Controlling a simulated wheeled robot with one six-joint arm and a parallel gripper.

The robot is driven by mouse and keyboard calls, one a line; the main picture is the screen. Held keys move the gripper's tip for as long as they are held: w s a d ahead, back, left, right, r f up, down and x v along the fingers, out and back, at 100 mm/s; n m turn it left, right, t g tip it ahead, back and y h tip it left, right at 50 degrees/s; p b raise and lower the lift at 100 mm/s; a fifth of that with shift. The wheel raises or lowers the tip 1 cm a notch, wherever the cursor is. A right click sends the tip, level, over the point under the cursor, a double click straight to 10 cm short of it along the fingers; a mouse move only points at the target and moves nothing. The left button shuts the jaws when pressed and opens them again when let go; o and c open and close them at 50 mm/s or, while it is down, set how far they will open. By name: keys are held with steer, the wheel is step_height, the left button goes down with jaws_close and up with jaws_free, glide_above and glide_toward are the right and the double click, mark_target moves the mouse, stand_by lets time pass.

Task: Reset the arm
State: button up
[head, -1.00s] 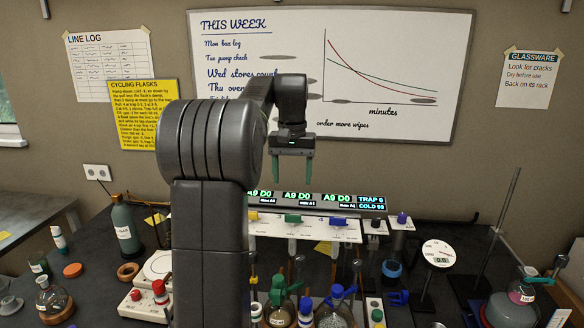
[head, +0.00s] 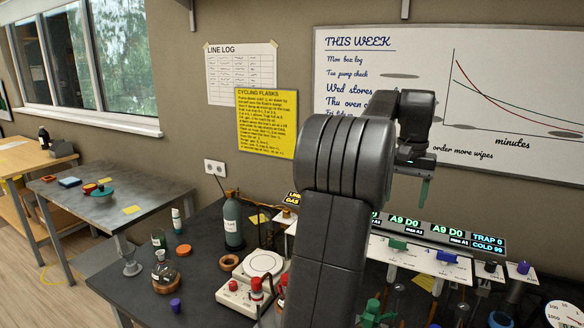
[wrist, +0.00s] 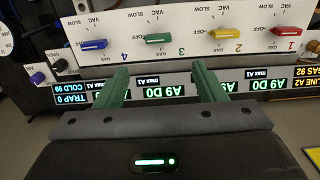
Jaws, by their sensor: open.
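My gripper (head: 424,187) hangs from my raised arm above the back of the dark bench, in front of the whiteboard. In the wrist view my gripper (wrist: 163,86) shows two green fingers, spread apart with nothing between them. Behind them is the valve panel (wrist: 190,62) with blue, green, yellow and red knobs, seen upside down. The panel's display strip (head: 438,232) is lit below my gripper in the head view. My arm hides part of the bench and panel.
A hotplate (head: 262,264), a grey-green bottle (head: 233,222) and a round flask (head: 166,272) stand on the bench to the left. A side table (head: 110,195) stands by the window. The air around my gripper looks clear of objects.

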mark_target(398, 241)
step_height(398, 241, down, 12)
steer(key=shift+p, duration=0.5)
steer(key=shift+d+f, duration=0.1)
steer(key=shift+f, duration=0.15)
steer(key=shift+r, duration=0.2)
